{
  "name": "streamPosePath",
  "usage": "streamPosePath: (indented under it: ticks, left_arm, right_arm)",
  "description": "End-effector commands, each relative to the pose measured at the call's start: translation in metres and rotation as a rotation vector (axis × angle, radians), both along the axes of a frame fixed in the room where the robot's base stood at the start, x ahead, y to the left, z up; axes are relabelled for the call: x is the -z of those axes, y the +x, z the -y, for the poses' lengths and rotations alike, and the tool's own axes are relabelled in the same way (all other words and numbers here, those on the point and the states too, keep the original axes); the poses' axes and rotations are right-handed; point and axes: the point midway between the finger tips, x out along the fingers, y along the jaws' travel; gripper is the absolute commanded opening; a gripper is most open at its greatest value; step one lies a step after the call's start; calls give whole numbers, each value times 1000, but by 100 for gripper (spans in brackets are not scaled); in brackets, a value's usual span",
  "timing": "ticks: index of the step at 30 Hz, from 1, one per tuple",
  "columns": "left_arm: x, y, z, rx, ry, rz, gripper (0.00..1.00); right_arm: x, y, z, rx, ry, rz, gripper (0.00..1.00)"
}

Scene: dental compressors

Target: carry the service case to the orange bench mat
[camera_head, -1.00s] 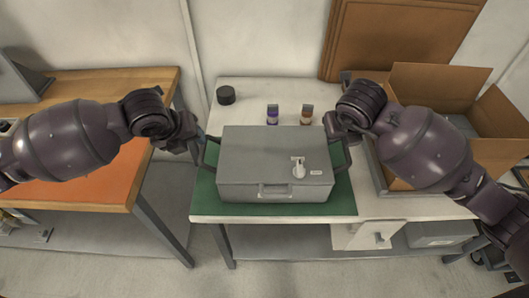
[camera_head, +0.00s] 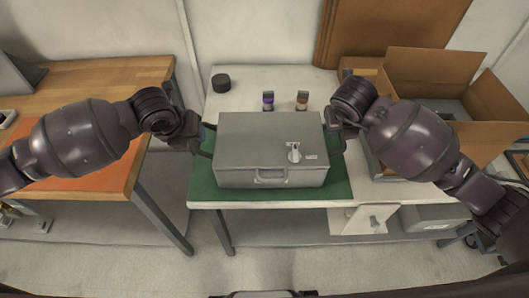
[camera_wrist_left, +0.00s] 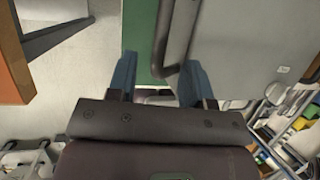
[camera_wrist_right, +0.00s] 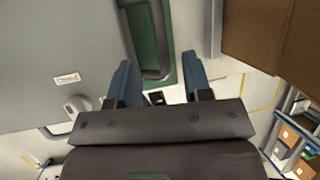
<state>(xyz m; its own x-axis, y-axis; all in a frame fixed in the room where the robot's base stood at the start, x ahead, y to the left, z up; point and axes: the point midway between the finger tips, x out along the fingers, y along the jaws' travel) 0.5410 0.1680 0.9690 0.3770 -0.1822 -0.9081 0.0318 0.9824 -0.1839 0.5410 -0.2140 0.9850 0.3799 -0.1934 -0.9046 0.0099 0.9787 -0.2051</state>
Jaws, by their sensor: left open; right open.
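The grey service case (camera_head: 255,152) stands shut and upright on a green mat (camera_head: 335,195) on the middle table. It has a dark handle on each side and a white latch on top. My left gripper (camera_head: 199,142) is open at the left handle; in the left wrist view this handle (camera_wrist_left: 161,40) lies between the open fingers (camera_wrist_left: 158,82). My right gripper (camera_head: 343,132) is open at the right handle; in the right wrist view this handle (camera_wrist_right: 160,72) lies between the open fingers (camera_wrist_right: 157,82). The orange bench mat (camera_head: 105,180) lies on the left wooden bench, partly hidden by my left arm.
A purple-labelled bottle (camera_head: 268,101), an orange-labelled bottle (camera_head: 302,101) and a black round container (camera_head: 221,83) stand behind the case. An open cardboard box (camera_head: 430,70) is at the right. A floor gap separates the bench (camera_head: 120,80) from the table.

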Motion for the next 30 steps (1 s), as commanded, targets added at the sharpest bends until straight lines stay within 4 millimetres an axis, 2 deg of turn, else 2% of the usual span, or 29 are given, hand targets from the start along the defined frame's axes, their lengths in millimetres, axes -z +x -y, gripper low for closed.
streamPosePath:
  ticks: [6,12,18,27,30]
  left_arm:
    - [32,13,7,-1,-1,-2,46]
    - [53,22,11,-1,-2,-1,46]
    - [61,25,12,-1,1,0,46]
    - [62,25,12,0,0,0,46]
    - [62,25,12,0,0,0,31]
  right_arm:
    - [32,13,7,2,-1,-3,45]
    - [52,22,12,2,-1,-1,45]
    - [61,26,13,-1,-1,0,45]
    - [62,26,13,-1,0,1,45]
    - [61,26,13,-1,-1,1,30]
